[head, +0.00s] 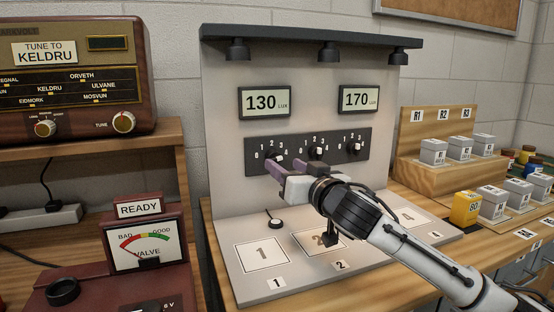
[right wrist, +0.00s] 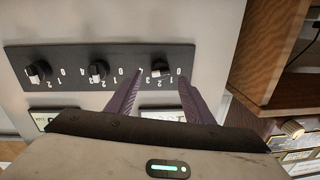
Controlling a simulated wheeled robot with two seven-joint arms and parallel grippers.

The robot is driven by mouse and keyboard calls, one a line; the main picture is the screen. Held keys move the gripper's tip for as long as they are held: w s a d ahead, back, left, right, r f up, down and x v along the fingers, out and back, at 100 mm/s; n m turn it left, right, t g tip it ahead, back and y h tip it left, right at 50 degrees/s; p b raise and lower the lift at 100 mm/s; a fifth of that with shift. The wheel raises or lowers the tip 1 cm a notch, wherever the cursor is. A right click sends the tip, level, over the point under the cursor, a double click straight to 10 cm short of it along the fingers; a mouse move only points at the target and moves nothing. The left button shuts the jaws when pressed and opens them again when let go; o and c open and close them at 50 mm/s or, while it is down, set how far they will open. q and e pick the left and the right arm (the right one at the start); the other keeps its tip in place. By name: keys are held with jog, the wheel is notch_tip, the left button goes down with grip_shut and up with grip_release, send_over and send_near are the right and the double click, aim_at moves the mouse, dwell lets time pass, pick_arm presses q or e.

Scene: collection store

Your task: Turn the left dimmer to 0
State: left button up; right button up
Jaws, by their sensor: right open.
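The left dimmer (head: 271,155) is a black knob with a white pointer mark, at the left of a dark panel (head: 250,166) with numbered scales. Its pointer looks turned to the right, away from the 0 at its left. My right gripper (head: 279,176) is open just below and in front of this knob. In the right wrist view, which is upside down, the left dimmer (right wrist: 162,69) shows between the two purple fingers (right wrist: 160,78), with gaps on both sides. Contact is not visible. My left gripper is not in view.
The middle dimmer (head: 316,153) and right dimmer (head: 354,149) sit close by on the same panel. Above are displays reading 130 LUX (head: 264,103) and 170 LUX (head: 359,99). A lamp canopy (head: 310,38) overhangs the stand. A radio (head: 75,80) stands at left.

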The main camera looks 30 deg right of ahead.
aim_at(277, 160)
jog(key=w, duration=0.4)
jog(key=shift+w+d, duration=0.4)
jog(key=c, duration=1)
